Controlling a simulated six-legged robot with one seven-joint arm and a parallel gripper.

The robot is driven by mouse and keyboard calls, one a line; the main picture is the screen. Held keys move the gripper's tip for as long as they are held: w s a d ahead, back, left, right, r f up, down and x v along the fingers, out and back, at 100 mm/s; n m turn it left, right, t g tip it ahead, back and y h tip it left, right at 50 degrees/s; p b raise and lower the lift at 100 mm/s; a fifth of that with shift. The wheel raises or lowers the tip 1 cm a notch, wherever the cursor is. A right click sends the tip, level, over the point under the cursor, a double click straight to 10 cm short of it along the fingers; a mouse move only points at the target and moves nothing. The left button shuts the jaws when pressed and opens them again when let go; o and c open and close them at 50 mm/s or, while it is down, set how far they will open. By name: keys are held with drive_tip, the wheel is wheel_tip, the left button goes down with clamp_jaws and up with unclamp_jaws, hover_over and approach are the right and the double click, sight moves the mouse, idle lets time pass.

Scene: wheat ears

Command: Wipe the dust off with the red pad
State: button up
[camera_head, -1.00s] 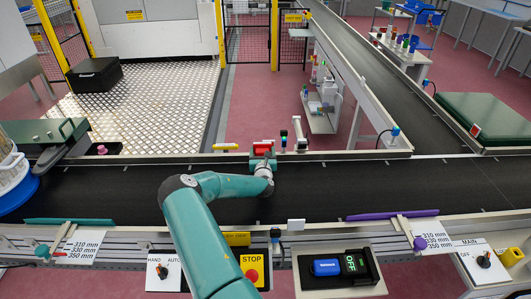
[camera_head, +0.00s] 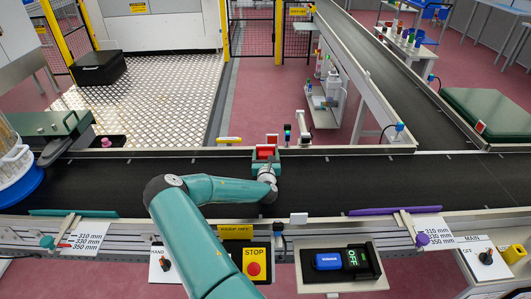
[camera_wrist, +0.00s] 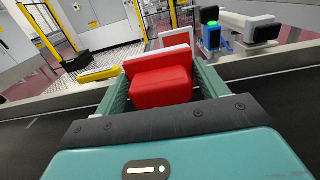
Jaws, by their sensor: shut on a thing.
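The red pad (camera_wrist: 160,86) is held between the two teal fingers of my gripper (camera_wrist: 155,95) in the wrist view. In the head view, my gripper (camera_head: 266,160) is over the far side of the black belt, by the far rail, with the red pad (camera_head: 264,152) at its tip. A small red-and-white block (camera_wrist: 176,40) stands just behind the pad; it also shows in the head view (camera_head: 271,139). I cannot tell whether the pad touches it. Dust cannot be made out.
A post with a green light (camera_head: 287,131) stands right of the pad; a yellow block (camera_head: 229,140) sits left on the rail. The black belt (camera_head: 400,180) is clear to the right. A blue-based round machine (camera_head: 20,185) is at the left. The control panels line the near edge.

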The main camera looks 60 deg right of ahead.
drive_tip(key=shift+v, duration=1.5)
